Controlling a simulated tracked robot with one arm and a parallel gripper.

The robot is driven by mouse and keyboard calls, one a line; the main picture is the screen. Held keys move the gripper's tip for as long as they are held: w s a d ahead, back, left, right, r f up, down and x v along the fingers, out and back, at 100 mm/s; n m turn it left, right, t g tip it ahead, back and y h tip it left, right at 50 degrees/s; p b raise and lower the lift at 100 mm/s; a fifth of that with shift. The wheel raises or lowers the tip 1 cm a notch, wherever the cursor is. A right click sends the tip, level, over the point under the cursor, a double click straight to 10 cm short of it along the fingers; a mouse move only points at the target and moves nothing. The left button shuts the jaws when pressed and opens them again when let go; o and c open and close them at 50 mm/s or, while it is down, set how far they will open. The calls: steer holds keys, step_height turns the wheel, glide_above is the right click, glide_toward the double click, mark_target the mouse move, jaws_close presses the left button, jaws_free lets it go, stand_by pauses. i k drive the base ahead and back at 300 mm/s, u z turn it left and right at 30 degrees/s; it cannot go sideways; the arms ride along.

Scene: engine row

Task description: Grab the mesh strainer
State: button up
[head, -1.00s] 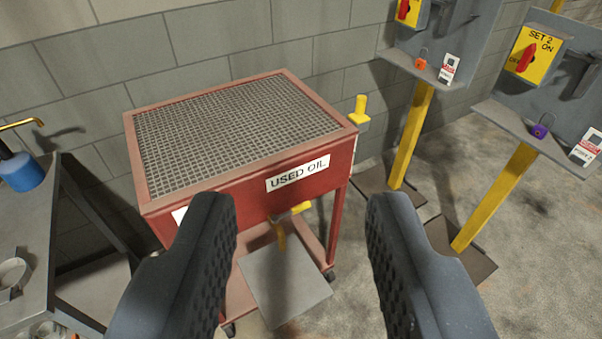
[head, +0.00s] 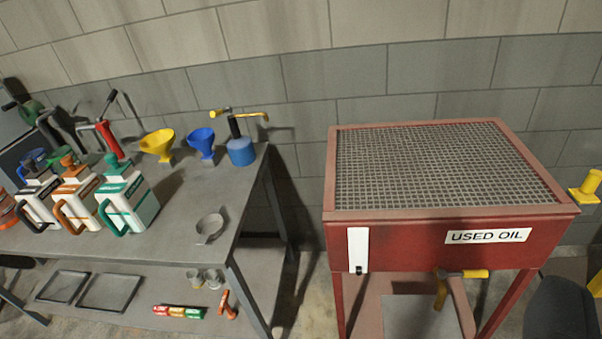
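The mesh strainer (head: 210,227) appears to be the small grey round-bowled piece with a short handle. It lies on the grey workbench (head: 185,215), near the bench's right end and front edge. Nothing is holding it.
A red used-oil cart (head: 400,245) with a grate top stands right of the bench, with a narrow gap between. Several jugs (head: 130,195), a yellow funnel (head: 157,145), a blue funnel (head: 202,142) and a blue pump can (head: 241,151) stand behind or left of the strainer.

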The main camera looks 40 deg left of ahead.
mark_target(211, 227)
steer(key=u, duration=0.45)
steer(key=k, duration=1.2)
steer(key=u, duration=1.1)
steer(key=i, duration=1.65)
steer(key=u, duration=0.45)
